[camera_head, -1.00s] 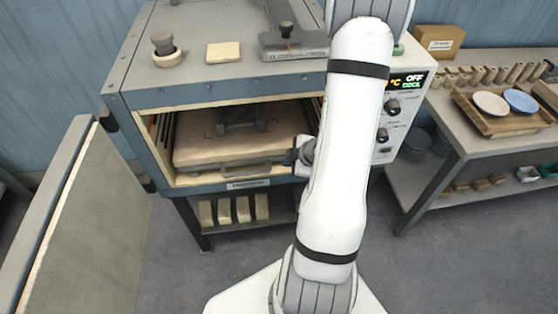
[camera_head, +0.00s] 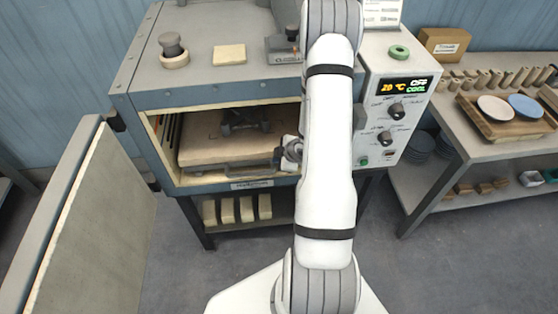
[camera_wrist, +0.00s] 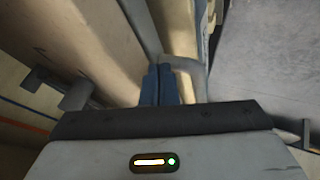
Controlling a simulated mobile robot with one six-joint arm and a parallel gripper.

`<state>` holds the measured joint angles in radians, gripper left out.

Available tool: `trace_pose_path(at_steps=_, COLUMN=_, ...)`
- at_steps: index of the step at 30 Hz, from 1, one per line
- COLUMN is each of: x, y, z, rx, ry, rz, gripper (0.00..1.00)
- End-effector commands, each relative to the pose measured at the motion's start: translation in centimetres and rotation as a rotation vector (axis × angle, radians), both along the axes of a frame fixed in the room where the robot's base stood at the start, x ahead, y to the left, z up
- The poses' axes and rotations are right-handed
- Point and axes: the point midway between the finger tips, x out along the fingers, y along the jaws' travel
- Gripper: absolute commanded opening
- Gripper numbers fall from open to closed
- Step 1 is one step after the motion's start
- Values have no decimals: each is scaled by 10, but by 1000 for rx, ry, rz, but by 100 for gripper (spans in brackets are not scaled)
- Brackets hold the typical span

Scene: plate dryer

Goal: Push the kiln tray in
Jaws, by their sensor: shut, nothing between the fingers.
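The kiln tray (camera_head: 205,150) is a pale beige slab on a grey frame, lying inside the open kiln chamber. A dark grey handle runs along its front edge, close to the chamber mouth. My gripper (camera_head: 278,157) is at the right part of the tray front; my arm hides much of it in the head view. In the wrist view, the blue fingers of my gripper (camera_wrist: 160,86) are together and empty, close beside a grey handle-like bar (camera_wrist: 190,72). I cannot tell whether they touch it. A dark stand sits on the tray.
The kiln door (camera_head: 95,225) stands wide open at the left. The kiln (camera_head: 225,93) carries small items on top and a control panel (camera_head: 395,110) at the right. A side table (camera_head: 480,145) with a wooden tray and dishes stands at the right. Floor in front is clear.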

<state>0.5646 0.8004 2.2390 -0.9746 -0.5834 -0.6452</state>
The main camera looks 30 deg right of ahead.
Motion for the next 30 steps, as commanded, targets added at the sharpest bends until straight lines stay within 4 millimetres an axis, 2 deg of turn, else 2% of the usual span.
trace_pose_path(at_steps=8, x=1, y=0, z=0, rx=0, ry=0, rz=0, gripper=0)
trace_pose_path(at_steps=15, x=35, y=-14, z=2, rx=0, ry=-3, rz=2, gripper=0)
trace_pose_path(at_steps=19, x=47, y=-19, z=1, rx=0, ry=-2, rz=0, gripper=0)
trace_pose_path(at_steps=30, x=51, y=-21, z=2, rx=-2, ry=-9, rz=-3, gripper=0)
